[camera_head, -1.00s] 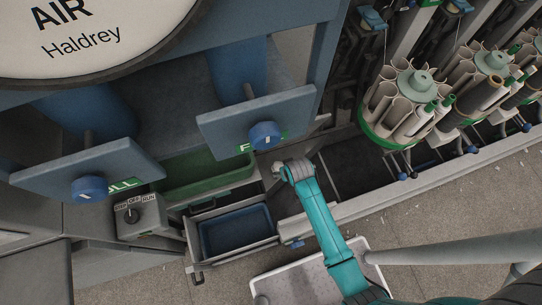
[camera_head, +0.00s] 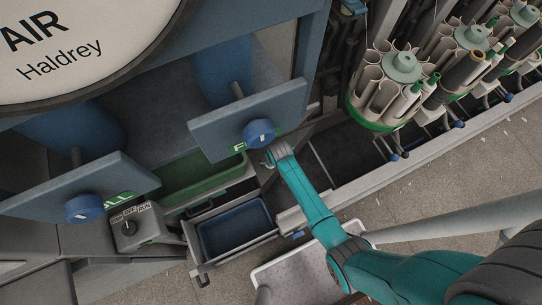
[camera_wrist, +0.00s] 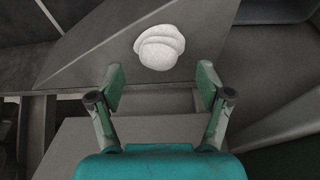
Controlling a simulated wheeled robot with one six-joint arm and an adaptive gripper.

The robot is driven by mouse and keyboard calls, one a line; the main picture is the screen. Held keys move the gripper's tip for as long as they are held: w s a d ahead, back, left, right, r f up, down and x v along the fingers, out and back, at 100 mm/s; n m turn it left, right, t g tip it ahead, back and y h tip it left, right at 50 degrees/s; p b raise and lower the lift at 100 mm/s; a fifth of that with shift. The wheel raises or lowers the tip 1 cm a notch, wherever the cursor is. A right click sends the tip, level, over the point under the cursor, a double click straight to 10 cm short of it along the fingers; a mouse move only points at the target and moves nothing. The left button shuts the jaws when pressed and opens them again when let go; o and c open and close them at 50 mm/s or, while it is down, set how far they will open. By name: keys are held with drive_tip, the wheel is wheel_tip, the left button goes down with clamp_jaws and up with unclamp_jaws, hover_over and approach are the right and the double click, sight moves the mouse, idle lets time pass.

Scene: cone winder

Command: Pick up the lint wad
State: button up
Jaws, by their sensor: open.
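The lint wad (camera_wrist: 159,47) is a white, rounded, lumpy clump in the wrist view, top centre, on a grey sloped surface (camera_wrist: 100,45). My gripper (camera_wrist: 160,80) is open, its two green fingers spread apart with nothing between them. The wad shows just beyond the fingertips, roughly centred between them and apart from both. In the head view my teal arm reaches to the machine, and its end (camera_head: 268,160) is small beside the green bin. I cannot make out the wad in the head view.
A blue tray (camera_head: 238,205) in an open drawer and a green bin (camera_head: 205,178) lie left of my arm. Blue-knobbed panels (camera_head: 245,120) overhang close by. A switch box (camera_head: 140,228) sits at the lower left. Bobbin carousels (camera_head: 395,95) stand to the right.

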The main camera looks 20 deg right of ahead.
drive_tip(key=shift+x, duration=1.35)
drive_tip(key=c, duration=0.8)
drive_tip(key=shift+s+r, duration=0.1)
drive_tip(key=shift+r, duration=0.05)
drive_tip(key=shift+s+r, duration=0.1)
drive_tip(key=shift+r, duration=0.1)
wheel_tip(320, 180, up, 10)
drive_tip(key=s, duration=1.9)
drive_tip(key=shift+s+r, duration=0.35)
drive_tip(key=shift+r, duration=0.1)
